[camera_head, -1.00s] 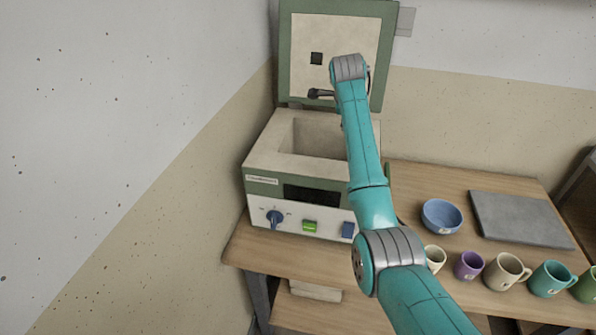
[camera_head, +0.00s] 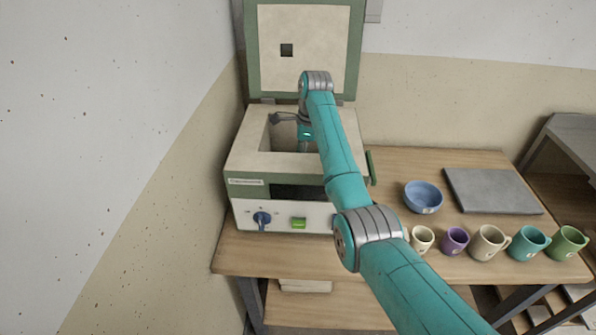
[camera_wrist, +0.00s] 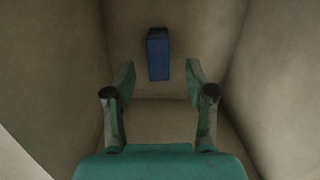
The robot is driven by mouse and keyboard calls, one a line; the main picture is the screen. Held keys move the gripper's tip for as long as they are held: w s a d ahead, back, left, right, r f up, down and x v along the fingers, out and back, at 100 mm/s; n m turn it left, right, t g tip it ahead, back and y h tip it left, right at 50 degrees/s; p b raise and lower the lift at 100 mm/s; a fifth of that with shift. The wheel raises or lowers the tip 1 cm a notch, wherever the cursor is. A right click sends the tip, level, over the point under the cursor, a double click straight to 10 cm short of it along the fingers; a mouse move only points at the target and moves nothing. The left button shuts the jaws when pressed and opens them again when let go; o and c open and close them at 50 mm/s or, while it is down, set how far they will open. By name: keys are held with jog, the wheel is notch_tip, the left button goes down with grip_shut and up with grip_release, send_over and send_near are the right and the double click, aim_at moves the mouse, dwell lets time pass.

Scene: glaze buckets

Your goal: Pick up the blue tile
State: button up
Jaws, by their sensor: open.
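The blue tile (camera_wrist: 158,54) shows in the wrist view, inside the pale kiln chamber, at the upper middle of the picture. My gripper (camera_wrist: 160,80) is open, its two fingers spread with clear space between them. The tile lies beyond the fingertips, roughly centred between them, and nothing is held. In the head view my arm reaches over the kiln (camera_head: 265,208) and its end goes down into the chamber opening. The fingers and the tile are hidden there by the chamber wall and my arm.
The kiln's lid (camera_head: 304,50) stands open behind. Chamber walls (camera_wrist: 258,80) are close on both sides of my gripper. On the table (camera_head: 400,170) to the right are a blue bowl (camera_head: 423,197), a grey slab (camera_head: 492,190) and a row of mugs (camera_head: 488,243).

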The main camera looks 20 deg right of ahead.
jog(key=f, duration=0.5)
jog(key=shift+a, duration=0.4)
grip_shut()
